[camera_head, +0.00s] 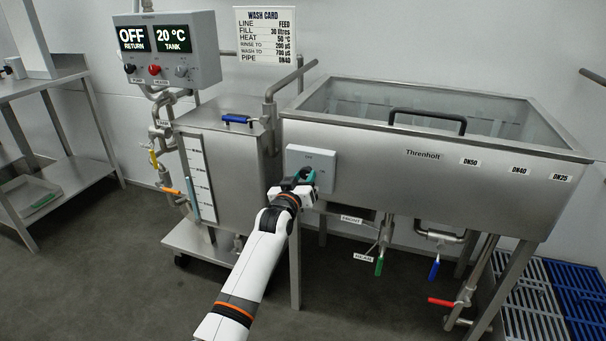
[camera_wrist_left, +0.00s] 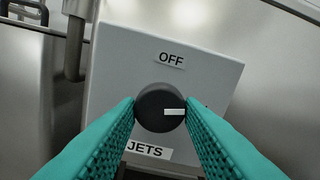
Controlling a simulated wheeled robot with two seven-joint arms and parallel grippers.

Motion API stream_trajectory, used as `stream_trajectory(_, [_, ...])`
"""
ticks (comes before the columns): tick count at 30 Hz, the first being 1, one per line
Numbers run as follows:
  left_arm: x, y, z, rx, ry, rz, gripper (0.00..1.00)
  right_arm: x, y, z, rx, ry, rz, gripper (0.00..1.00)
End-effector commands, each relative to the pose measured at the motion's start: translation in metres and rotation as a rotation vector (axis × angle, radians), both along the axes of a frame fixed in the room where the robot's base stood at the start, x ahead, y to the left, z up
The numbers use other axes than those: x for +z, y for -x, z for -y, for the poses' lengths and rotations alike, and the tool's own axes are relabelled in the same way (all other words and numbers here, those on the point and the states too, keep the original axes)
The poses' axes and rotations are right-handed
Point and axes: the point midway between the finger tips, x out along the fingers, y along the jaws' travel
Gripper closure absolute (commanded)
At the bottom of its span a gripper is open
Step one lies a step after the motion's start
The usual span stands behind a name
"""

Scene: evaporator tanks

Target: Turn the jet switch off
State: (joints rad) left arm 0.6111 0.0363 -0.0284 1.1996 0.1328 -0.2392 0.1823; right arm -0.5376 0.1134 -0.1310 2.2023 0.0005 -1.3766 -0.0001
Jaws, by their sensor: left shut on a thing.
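The jet switch is a grey box (camera_head: 326,160) on the front of the large steel tank, at its left end. In the left wrist view the box (camera_wrist_left: 120,70) carries an OFF label (camera_wrist_left: 171,60) above and a JETS label (camera_wrist_left: 147,149) below. Its round black knob (camera_wrist_left: 150,108) has a white pointer mark aimed to the right, not at OFF. My left gripper (camera_head: 304,178) is at the switch, its teal fingers (camera_wrist_left: 160,110) shut on the knob, one on each side. In the head view the gripper hides the knob. My right gripper does not show.
The steel tank (camera_head: 400,185) has a black handle (camera_head: 427,117) on top and coloured valve levers below, green (camera_head: 379,266), blue (camera_head: 434,270) and red (camera_head: 441,302). A smaller tank (camera_head: 235,170) and a control panel (camera_head: 170,55) reading OFF and 20 °C stand left.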

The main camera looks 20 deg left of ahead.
Motion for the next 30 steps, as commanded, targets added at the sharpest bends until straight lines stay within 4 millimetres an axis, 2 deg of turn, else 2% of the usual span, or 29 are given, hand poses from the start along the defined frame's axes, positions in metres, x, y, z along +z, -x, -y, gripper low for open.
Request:
stream_trajectory(6, [0.002, 0.000, 0.001, 0.000, 0.207, -0.010, 0.89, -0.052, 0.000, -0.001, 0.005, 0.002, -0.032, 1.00])
stream_trajectory(12, [0.001, 0.000, 0.001, 0.001, 0.398, -0.017, 0.89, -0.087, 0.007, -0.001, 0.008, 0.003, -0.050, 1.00])
stream_trajectory(21, [0.000, 0.000, 0.001, 0.001, 0.682, -0.027, 0.89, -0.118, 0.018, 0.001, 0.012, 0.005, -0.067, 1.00])
stream_trajectory(30, [0.000, 0.000, 0.002, 0.001, 0.962, -0.036, 0.89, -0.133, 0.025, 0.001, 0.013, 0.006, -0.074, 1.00])
